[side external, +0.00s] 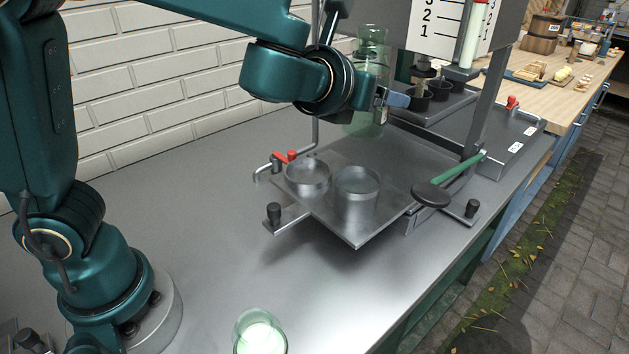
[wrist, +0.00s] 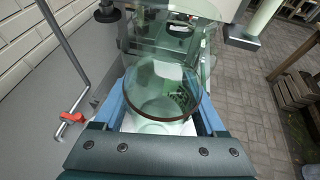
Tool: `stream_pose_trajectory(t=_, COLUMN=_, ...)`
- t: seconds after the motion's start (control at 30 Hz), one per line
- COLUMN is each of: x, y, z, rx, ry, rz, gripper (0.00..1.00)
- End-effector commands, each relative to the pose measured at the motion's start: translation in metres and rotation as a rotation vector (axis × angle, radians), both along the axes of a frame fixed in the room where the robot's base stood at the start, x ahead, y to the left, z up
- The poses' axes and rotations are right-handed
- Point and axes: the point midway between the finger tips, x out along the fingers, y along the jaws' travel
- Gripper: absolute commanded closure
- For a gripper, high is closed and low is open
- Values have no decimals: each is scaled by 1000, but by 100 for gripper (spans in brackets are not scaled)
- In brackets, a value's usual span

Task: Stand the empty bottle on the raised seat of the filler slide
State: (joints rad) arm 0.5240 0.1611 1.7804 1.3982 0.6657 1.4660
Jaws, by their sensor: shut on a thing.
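My gripper (side external: 380,103) is shut on the empty bottle (side external: 366,62), a clear greenish glass one. In the side view the bottle is upright, held in the air above the back of the filler slide (side external: 335,218); the arm hides part of it. In the wrist view the bottle (wrist: 165,88) sits between the blue jaws, its round rim toward the camera. The slide is a flat metal plate with two round seats. The right seat (side external: 357,202) looks taller than the left seat (side external: 307,180). Both are empty, and the bottle is apart from them.
A filler frame with a marked scale (side external: 440,22) stands behind the slide. Another glass vessel (side external: 260,335) stands at the front. The bench's left middle is clear.

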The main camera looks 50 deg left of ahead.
Motion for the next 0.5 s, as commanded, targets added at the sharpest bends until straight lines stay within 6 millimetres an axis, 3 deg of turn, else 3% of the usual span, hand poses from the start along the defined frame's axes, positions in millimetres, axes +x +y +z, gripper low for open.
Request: stream_pose_trajectory(t=0.5, x=0, y=0, z=-52, rx=5, ry=3, rz=-1, gripper=100)
